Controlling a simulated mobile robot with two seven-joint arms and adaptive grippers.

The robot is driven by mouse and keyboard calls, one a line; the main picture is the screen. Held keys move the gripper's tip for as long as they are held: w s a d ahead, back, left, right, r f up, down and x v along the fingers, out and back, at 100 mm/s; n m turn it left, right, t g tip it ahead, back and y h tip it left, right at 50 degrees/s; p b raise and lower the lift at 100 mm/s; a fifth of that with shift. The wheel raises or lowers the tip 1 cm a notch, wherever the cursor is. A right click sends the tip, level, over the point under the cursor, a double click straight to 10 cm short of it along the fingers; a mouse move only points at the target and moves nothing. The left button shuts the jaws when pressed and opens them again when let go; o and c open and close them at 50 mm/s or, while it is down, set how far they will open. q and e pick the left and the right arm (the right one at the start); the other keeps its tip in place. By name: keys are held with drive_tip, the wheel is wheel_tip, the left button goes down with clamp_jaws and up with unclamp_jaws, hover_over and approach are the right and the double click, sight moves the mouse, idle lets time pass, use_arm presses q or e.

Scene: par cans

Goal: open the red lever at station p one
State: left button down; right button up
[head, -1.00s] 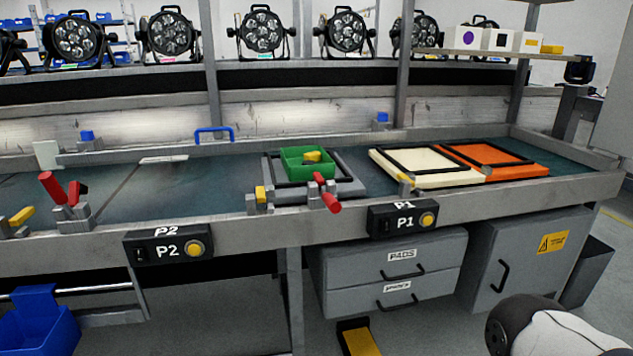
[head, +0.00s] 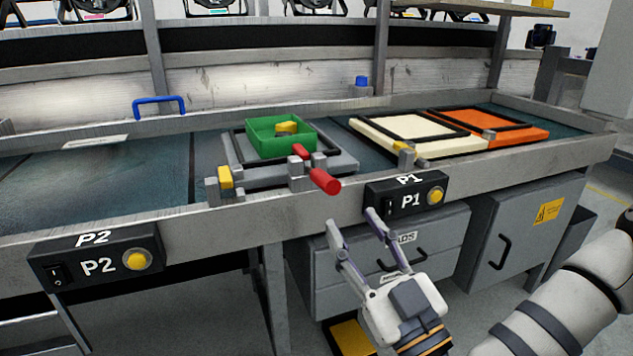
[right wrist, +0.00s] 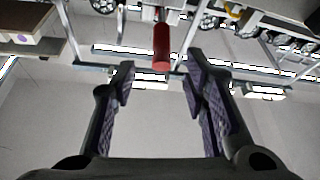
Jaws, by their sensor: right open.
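The red lever (head: 325,181) at station P1 sticks out toward me from its grey clamp block at the bench's front edge, tilted downward. The P1 control box (head: 408,196) with a yellow button is just to its right. My right gripper (head: 351,217) is open and empty, in front of the bench and below the lever, apart from it. In the right wrist view the red lever (right wrist: 161,47) shows ahead, between and beyond the two open fingers (right wrist: 160,82). My left gripper is not in view.
A green tray (head: 280,137) with a yellow piece sits on a grey plate behind the lever. Cream (head: 415,137) and orange (head: 492,130) framed panels lie to the right. The P2 box (head: 100,256) is at left. Drawers (head: 440,255) stand below the bench.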

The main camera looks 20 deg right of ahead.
sight(324, 182)
drive_tip(key=x, duration=1)
drive_tip(key=shift+a, duration=0.15)
clamp_jaws()
